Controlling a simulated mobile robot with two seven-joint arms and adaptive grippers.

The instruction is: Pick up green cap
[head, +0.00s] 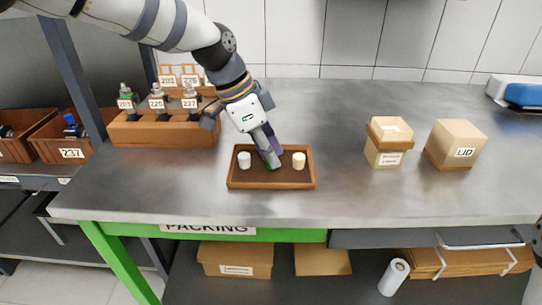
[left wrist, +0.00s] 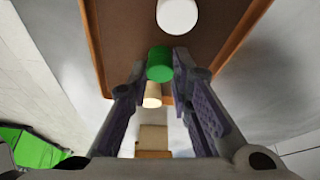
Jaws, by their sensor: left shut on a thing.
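The green cap (left wrist: 160,64) is between the two fingertips of my left gripper (left wrist: 159,78) in the left wrist view, and the fingers are shut on it. In the head view my left gripper (head: 270,158) reaches down into a brown tray (head: 272,185) and hides most of the cap; a bit of green shows at the fingertips (head: 268,165). A white cap (head: 244,160) stands in the tray to the left, and a cream cap (head: 298,160) stands to the right. My right gripper cannot be made out.
A wooden rack (head: 165,132) with several numbered pumps stands left of the tray. An open box (head: 385,158) and a box marked LID (head: 456,145) stand at the right. The table is clear between the tray and these boxes.

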